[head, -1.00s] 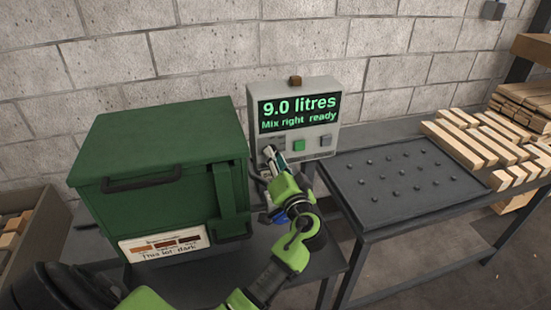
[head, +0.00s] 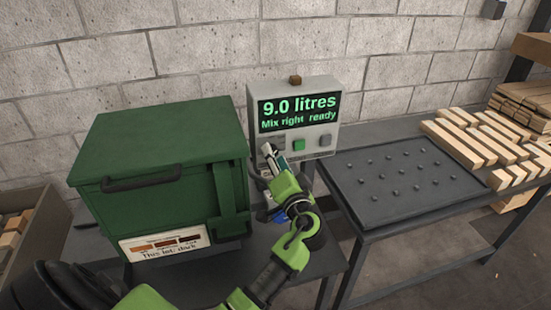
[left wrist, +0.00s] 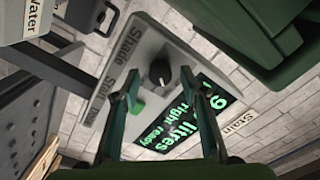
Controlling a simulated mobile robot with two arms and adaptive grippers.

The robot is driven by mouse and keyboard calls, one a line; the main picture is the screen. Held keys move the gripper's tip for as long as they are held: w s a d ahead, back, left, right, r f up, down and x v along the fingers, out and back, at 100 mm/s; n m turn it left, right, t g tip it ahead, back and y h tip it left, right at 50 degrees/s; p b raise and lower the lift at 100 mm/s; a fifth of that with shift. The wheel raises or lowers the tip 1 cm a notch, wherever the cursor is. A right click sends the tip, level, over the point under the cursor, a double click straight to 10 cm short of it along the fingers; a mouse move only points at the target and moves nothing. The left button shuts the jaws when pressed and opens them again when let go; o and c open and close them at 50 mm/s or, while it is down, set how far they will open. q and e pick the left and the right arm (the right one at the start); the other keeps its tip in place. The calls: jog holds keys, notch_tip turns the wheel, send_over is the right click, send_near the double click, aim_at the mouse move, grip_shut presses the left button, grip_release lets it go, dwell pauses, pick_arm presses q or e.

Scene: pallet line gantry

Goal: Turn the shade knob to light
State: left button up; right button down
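The shade knob (left wrist: 160,72) is a round black knob on the grey control box, beside a "Shade" label, in the left wrist view. In the head view it is hidden by my left gripper. My left gripper (head: 269,155) is in front of the control box's lower left. In the left wrist view its two fingers (left wrist: 160,80) are apart, with the knob showing between their tips; I cannot tell whether they touch it. The control box (head: 334,92) has a screen (head: 298,112) reading "9.0 litres, Mix right ready". My right gripper is not in view.
A green cabinet (head: 160,130) stands close left of the control box, with a card (head: 165,246) reading "This lot: dark". A green button (head: 299,145) and a grey button (head: 325,140) are right of my gripper. A dark studded table (head: 400,180) lies right.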

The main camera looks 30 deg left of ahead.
pick_arm(q)
jog(key=v, duration=1.2)
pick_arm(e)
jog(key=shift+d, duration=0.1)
